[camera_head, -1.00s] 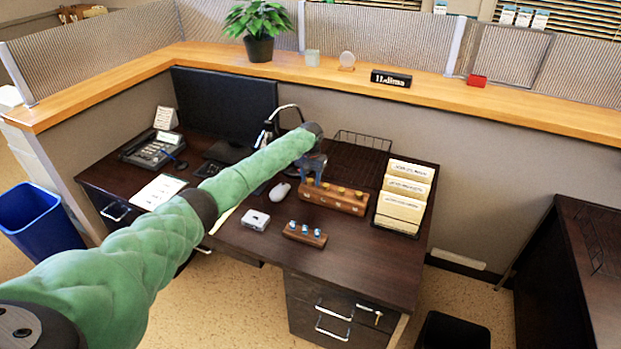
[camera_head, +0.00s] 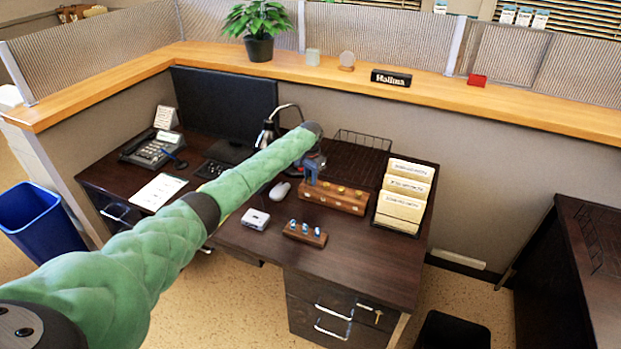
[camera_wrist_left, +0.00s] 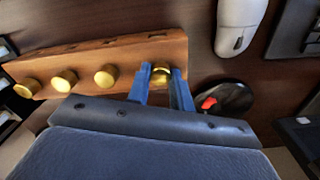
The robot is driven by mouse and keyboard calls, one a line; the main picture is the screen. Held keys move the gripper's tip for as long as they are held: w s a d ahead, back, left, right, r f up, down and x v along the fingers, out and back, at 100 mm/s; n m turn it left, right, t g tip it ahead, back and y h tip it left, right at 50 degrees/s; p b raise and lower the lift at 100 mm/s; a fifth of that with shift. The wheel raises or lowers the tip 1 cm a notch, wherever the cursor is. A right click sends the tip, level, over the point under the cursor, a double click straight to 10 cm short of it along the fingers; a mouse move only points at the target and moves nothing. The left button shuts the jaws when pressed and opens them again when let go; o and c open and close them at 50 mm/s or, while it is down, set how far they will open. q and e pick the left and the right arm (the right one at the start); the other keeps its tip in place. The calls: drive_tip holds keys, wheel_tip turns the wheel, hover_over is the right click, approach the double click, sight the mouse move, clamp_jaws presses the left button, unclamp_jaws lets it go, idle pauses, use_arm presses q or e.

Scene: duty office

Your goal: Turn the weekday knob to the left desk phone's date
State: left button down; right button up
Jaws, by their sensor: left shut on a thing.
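A wooden block (camera_head: 348,203) with a row of brass knobs lies on the dark desk; it also shows in the wrist view (camera_wrist_left: 110,52). My left gripper (camera_head: 312,172) reaches down to the block's left end. In the wrist view, my left gripper's blue fingers (camera_wrist_left: 163,76) are closed around the brass knob (camera_wrist_left: 161,69) at that end. The other brass knobs (camera_wrist_left: 105,76) stand free. The desk phone (camera_head: 152,149) is at the back left, with a small white card (camera_head: 166,118) standing behind it. Its display is too small to read. My right gripper is not in view.
A smaller wooden block (camera_head: 305,234) with blue-topped pieces lies in front. A white mouse (camera_head: 280,190) and a white box (camera_head: 255,219) are close by. A file holder (camera_head: 400,205) stands right of the knob block; a monitor (camera_head: 225,105) stands behind.

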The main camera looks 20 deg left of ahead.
use_arm(q)
drive_tip(key=m, duration=0.5)
drive_tip(key=shift+m+b, duration=0.3)
drive_tip(key=m, duration=0.2)
drive_tip(key=shift+m, duration=0.4)
drive_tip(key=shift+m+b, duration=0.35)
drive_tip(key=shift+m, duration=1.25)
drive_tip(key=shift+m+b, duration=0.4)
drive_tip(key=shift+m, duration=0.9)
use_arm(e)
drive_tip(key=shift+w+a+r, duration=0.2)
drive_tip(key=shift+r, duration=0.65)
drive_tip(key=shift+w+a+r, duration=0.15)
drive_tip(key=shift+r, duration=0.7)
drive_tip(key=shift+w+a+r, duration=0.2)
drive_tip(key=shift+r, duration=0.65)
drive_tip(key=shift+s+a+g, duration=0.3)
